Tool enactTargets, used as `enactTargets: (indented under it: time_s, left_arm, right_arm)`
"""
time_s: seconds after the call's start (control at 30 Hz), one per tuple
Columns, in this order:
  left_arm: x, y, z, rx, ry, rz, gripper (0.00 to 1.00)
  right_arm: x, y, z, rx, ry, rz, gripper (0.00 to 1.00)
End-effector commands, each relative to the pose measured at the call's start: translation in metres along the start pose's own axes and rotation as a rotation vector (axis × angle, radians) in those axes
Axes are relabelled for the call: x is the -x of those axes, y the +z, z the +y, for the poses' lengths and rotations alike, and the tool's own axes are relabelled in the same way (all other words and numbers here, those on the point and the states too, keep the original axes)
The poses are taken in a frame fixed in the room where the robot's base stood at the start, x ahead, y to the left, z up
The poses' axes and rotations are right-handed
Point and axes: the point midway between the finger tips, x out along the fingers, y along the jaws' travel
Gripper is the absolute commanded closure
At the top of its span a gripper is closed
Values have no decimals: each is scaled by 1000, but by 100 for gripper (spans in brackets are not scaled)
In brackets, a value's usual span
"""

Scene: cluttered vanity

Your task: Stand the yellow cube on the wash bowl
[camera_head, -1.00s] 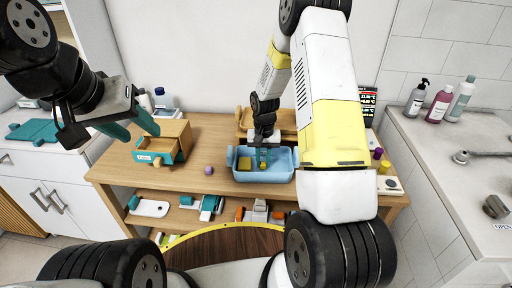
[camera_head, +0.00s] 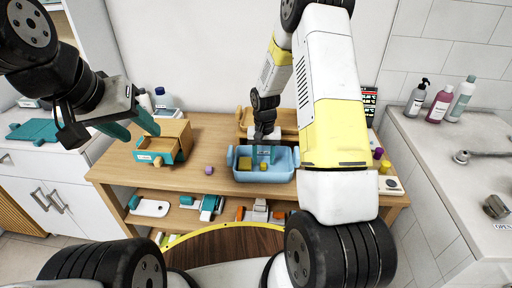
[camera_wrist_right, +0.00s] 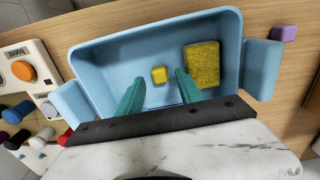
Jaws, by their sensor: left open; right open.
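The blue wash bowl (camera_head: 262,177), a rectangular tub with side handles, sits on the wooden table. The small yellow cube (camera_wrist_right: 159,75) lies inside it on its floor; it also shows in the head view (camera_head: 263,168). My right gripper (camera_wrist_right: 158,88) is open and empty, its teal fingers over the tub on either side of the cube in the wrist view, apart from it. In the head view my right gripper (camera_head: 264,154) is above the cube. My left gripper (camera_head: 134,127) is open and empty, near the small drawer box at the left.
A yellow sponge (camera_wrist_right: 202,70) lies in the tub beside the cube. A wooden drawer box (camera_head: 165,145) stands left, its drawer open. A purple block (camera_head: 209,170) lies left of the tub. A wooden tray (camera_head: 285,122) is behind it. Table between drawer box and tub is mostly clear.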

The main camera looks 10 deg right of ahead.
Motion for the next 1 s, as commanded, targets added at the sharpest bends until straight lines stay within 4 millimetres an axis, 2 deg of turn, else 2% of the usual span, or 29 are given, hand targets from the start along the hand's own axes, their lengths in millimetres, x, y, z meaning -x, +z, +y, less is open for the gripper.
enactTargets:
  time_s: [0.3,0.4,0.67,0.77,0.83,1.0]
  left_arm:
    - [0,0,0,0,0,0,53]
    - [0,0,0,0,0,0,53]
    - [0,0,0,0,0,0,53]
    - [0,0,0,0,0,0,53]
    - [0,0,0,0,0,0,53]
    - [0,0,0,0,0,0,53]
  right_arm:
    - [70,-1,0,0,-1,5,57]
    - [86,-1,0,1,-1,5,57]
    - [115,3,0,4,-7,12,57]
    - [144,12,2,17,-26,47,57]
    - [174,25,5,33,-47,86,57]
    - [245,74,13,84,-107,195,57]
